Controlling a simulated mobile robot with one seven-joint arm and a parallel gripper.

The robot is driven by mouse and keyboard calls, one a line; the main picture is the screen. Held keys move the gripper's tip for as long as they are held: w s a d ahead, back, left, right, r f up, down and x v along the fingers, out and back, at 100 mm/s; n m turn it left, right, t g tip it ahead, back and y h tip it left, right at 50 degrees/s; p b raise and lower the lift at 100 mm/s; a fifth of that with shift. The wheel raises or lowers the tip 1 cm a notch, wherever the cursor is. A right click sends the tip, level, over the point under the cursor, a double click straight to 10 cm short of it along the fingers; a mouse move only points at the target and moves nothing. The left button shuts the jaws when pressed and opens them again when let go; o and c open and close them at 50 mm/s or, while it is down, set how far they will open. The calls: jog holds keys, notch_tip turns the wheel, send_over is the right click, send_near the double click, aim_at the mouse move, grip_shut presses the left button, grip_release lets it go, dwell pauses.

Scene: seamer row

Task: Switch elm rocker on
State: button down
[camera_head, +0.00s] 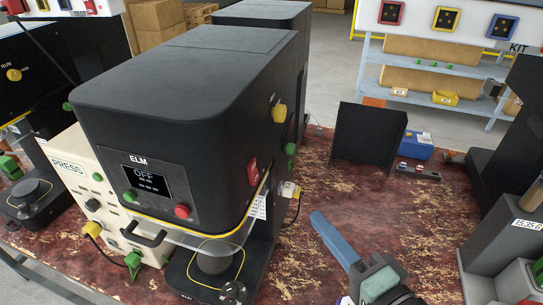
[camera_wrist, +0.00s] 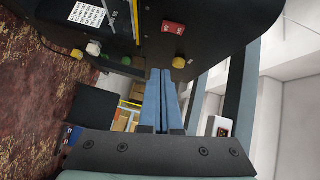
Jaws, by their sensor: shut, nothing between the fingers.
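The ELM machine (camera_head: 185,105) is a black seamer on the left of the head view, and its small screen (camera_head: 147,181) reads OFF. A red rocker (camera_head: 252,170) sits low on its right side face, beside the yellow edge stripe. In the wrist view the red rocker (camera_wrist: 173,28) shows near the top, beyond the fingertips. My gripper (camera_head: 318,217) is shut and empty, over the table to the right of the machine and apart from the rocker. Its two blue fingers (camera_wrist: 160,74) lie together in the wrist view.
A yellow knob (camera_head: 279,112) and a green knob (camera_head: 290,149) stick out near the rocker. A cabled plug (camera_head: 289,190) sits below. A black panel (camera_head: 368,134) and a blue box (camera_head: 414,147) stand farther back. The worn red tabletop (camera_head: 310,255) is clear around my gripper.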

jog(key=shift+s+d+r+m+y+p, duration=0.15)
jog(key=shift+s+r+m+y+p, duration=0.15)
jog(key=shift+s+p, duration=0.2)
jog(key=p, duration=0.3)
send_near(258, 176)
jog(key=w+d+r, duration=0.1)
jog(key=w, duration=0.3)
jog(key=a, duration=0.1)
jog(key=a+p, duration=0.1)
jog(key=w+a, duration=0.1)
jog(key=shift+w+a+f+p, duration=0.1)
jog(key=shift+a+f+p, duration=0.2)
jog(key=shift+f+p, duration=0.1)
jog(key=shift+f, duration=0.15)
